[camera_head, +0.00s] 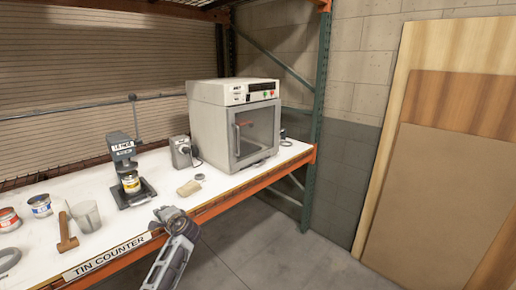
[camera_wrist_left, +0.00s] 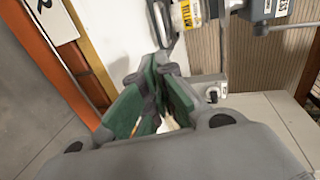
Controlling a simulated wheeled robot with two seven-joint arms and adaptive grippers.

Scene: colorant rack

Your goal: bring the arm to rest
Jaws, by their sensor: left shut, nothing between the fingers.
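My left arm comes up from the bottom of the head view. Its gripper (camera_head: 165,214) is at the front edge of the white counter (camera_head: 105,229), in front of the small press (camera_head: 127,165). In the left wrist view its green-padded fingers (camera_wrist_left: 155,95) are shut, with nothing held between them. The press has a tin with a yellow label (camera_head: 131,182) on its base, apart from the gripper. The press and tin also show at the top of the wrist view. My right gripper is not in view.
A white oven-like cabinet (camera_head: 205,120) stands on the counter, with a small grey device (camera_head: 181,151) beside it. A tan block (camera_head: 189,188) lies near the front edge. Tins, a cup (camera_head: 86,216) and a hammer-like tool (camera_head: 66,236) are at left.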

